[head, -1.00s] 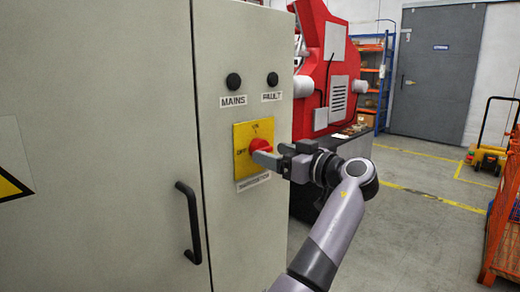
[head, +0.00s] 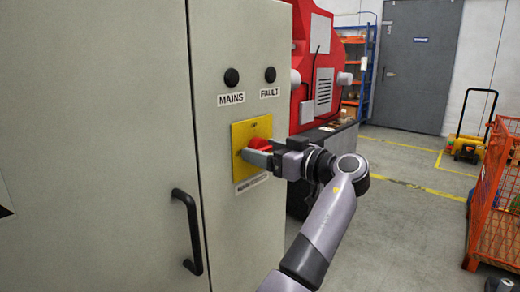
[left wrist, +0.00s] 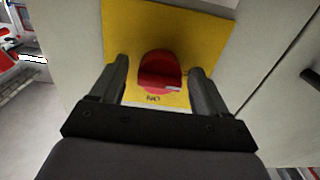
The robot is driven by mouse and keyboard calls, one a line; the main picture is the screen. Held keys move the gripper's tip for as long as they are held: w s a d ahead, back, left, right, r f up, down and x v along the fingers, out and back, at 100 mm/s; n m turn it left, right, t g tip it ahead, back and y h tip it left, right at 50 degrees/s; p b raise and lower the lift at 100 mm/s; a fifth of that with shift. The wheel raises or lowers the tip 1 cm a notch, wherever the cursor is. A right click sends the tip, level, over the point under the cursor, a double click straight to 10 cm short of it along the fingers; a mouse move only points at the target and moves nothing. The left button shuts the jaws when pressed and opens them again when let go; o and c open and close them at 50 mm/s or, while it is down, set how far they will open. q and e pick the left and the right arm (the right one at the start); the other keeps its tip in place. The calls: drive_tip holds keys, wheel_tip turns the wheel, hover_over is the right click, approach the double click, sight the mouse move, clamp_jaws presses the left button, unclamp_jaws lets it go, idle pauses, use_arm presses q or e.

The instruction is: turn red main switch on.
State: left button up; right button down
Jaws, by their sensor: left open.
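The red main switch knob (head: 260,144) sits on a yellow plate (head: 240,132) on the cabinet front, with ON lettering at the plate's top. My left gripper (head: 256,158) reaches it from the right in the head view, its fingers partly hiding the knob and plate. In the left wrist view the knob (left wrist: 160,68) lies between the two open fingers of my left gripper (left wrist: 160,72), with a visible gap on each side. The ON label there appears upside down, nearest the gripper. The knob's exact angle is hard to tell. My right gripper is not in view.
The grey cabinet (head: 90,120) has a black door handle (head: 188,232) left of the switch. Black MAINS (head: 231,77) and FAULT (head: 270,74) indicators sit above. A red machine (head: 320,70) stands behind my left arm. Open floor lies right, with an orange cage cart (head: 494,200).

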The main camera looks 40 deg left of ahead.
use_arm(q)
drive_tip(key=shift+a, duration=0.1)
idle(0.3)
drive_tip(key=c, duration=1)
drive_tip(key=shift+c, duration=0.2)
